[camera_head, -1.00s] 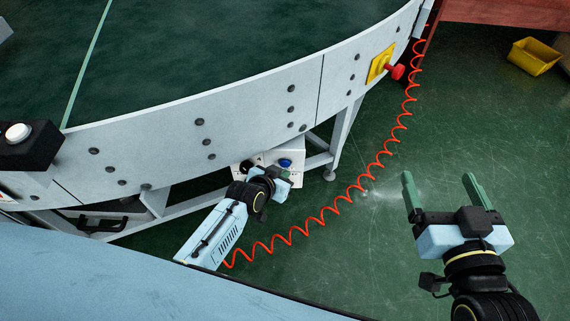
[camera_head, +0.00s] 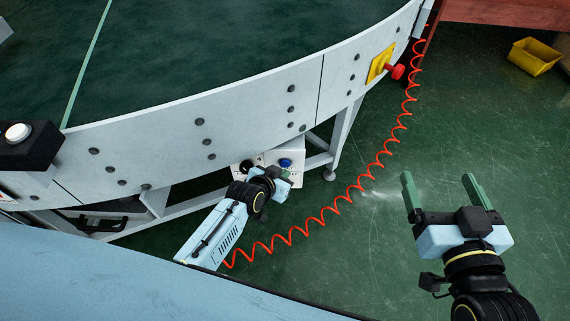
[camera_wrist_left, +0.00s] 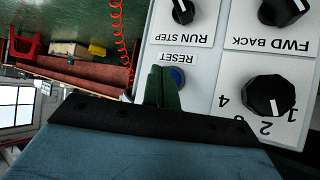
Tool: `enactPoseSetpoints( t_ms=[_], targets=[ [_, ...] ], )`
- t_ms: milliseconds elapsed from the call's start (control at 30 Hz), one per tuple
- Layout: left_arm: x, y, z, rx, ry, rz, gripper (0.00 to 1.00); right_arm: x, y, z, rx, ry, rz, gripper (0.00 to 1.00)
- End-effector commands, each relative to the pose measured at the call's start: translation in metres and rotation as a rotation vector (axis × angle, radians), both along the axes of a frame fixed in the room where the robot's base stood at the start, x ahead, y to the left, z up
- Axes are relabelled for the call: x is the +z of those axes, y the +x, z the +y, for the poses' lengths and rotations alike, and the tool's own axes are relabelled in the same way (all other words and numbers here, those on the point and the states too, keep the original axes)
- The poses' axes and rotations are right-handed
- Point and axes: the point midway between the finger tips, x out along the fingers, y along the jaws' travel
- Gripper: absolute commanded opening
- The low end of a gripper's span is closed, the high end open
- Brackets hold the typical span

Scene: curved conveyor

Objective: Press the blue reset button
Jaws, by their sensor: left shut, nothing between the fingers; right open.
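The blue reset button (camera_head: 285,163) sits on a white control box (camera_head: 296,154) under the conveyor's side wall. In the left wrist view, the blue button (camera_wrist_left: 178,77) is beside the RESET label, partly hidden by my fingers. My left gripper (camera_head: 284,174) is at the box front, its green fingers mostly hidden in the head view. In the wrist view, the left gripper (camera_wrist_left: 164,72) is shut and empty, its tips overlapping the button's left edge. I cannot tell whether they touch it. My right gripper (camera_head: 438,180) is open and empty above the floor at right.
The wrist view shows a RUN/STEP knob (camera_wrist_left: 183,11), a FWD/BACK knob (camera_wrist_left: 281,10) and a numbered dial (camera_wrist_left: 268,96) on the same panel. A red coiled hose (camera_head: 346,198) runs just right of my left arm. A red emergency knob (camera_head: 397,71) juts from the conveyor.

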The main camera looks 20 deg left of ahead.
Motion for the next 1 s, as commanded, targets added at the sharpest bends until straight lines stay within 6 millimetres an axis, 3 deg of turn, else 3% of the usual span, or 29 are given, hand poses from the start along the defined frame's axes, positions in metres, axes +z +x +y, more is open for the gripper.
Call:
enactPoseSetpoints(
  t_ms=[1000],
  targets=[
    [-0.0001, 0.0092, 0.0027, 0.000, 0.000, 0.000, 0.00, -0.0001, -0.0002, 0.0002, 0.000, 0.000, 0.000, 0.85]
  ],
)
